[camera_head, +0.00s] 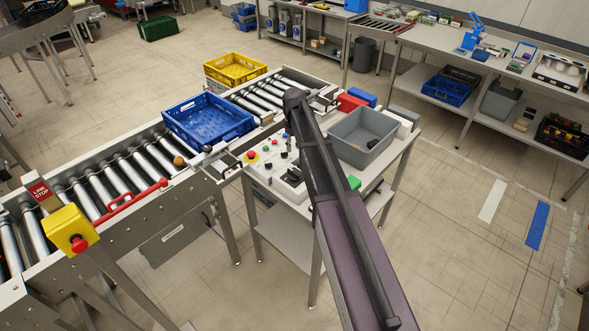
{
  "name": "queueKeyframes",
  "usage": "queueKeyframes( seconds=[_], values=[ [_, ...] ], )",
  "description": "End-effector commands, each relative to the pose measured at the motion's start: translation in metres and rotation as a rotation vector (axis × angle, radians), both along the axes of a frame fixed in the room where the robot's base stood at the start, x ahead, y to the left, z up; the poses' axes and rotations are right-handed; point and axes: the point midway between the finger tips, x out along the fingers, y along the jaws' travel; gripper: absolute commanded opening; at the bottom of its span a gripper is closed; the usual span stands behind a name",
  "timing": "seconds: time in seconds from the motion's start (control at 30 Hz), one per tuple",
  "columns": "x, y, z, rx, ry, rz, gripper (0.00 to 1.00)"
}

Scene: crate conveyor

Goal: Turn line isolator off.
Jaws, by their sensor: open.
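A pale control panel (262,178) sits on the near left part of the grey table beside the conveyor. It carries a red button on yellow (251,157), a green button and several small dark knobs. A larger dark switch-like part (293,175) sits at the panel's right, next to my arm; it may be the line isolator, but its label and setting are too small to read. My arm rises from the bottom and crosses in front of the table, hiding part of the panel. My gripper does not show; it is hidden or out of view.
A blue crate (208,130) sits on the roller conveyor (120,215), with a yellow crate (236,59) behind. A grey bin (334,138) stands on the table right of my arm. A yellow line-stop box (70,229) is at the left front.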

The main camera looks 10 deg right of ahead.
Motion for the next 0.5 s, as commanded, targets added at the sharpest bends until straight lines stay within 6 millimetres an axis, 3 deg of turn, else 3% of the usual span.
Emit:
queueKeyframes(
  seconds=[0.5],
  values=[
    [-0.0005,-0.0009,-0.0064,0.000,0.000,-0.003,0.61]
  ],
)
